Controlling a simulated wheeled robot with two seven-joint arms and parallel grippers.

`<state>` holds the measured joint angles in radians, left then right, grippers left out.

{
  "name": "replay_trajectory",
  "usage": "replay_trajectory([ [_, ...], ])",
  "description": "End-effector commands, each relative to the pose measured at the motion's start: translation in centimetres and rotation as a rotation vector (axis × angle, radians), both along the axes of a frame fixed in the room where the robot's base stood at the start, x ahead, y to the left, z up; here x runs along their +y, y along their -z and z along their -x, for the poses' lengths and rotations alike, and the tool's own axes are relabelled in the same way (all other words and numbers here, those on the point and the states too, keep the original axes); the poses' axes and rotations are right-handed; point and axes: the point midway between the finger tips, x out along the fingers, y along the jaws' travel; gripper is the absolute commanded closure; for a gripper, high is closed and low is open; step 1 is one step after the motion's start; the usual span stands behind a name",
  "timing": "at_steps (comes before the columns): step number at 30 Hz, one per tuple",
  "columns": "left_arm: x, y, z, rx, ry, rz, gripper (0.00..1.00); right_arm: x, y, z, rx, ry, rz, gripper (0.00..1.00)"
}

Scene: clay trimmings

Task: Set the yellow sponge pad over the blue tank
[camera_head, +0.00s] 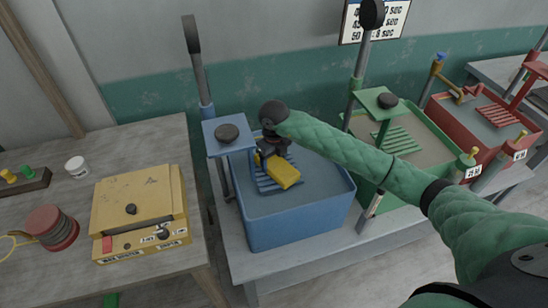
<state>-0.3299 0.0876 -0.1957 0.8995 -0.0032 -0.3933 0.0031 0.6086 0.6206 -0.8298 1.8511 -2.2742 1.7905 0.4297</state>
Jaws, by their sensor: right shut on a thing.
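The blue tank (296,220) stands on a grey bench in the middle of the view, with a slatted blue rack (265,184) inside at its left. My right gripper (270,158) reaches in from the right and is shut on the yellow sponge pad (284,172). The pad appears over the tank's left part, above the rack; whether it touches the rack I cannot tell. The gripper's fingers are partly hidden by its dark wrist. My left gripper is not in view.
A blue post with a black-knobbed plate (229,137) rises at the tank's left rim, close to my gripper. A green tank (408,170) and a red tank (490,135) stand to the right. A wooden table (155,145) at left holds a yellow box (137,203) and a red spool (52,228).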

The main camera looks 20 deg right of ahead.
Motion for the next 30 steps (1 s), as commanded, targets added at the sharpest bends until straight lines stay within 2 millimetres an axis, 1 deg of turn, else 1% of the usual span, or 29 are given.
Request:
replay_trajectory([
  [8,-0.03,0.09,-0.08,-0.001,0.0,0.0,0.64,-0.01,0.1,-0.02,0.0,0.0,0.0,0.59],
  [14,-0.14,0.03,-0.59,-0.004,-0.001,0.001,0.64,-0.02,0.3,-0.02,0.0,0.0,0.001,0.59],
  [15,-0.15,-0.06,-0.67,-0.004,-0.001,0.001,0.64,-0.03,0.27,-0.01,0.0,0.0,0.001,0.31],
  [18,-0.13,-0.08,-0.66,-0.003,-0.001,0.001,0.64,-0.02,0.25,-0.01,0.0,0.0,0.001,0.13],
  [30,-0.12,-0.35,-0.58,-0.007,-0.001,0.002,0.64,-0.01,-0.07,-0.02,0.0,0.001,0.0,0.13],
])
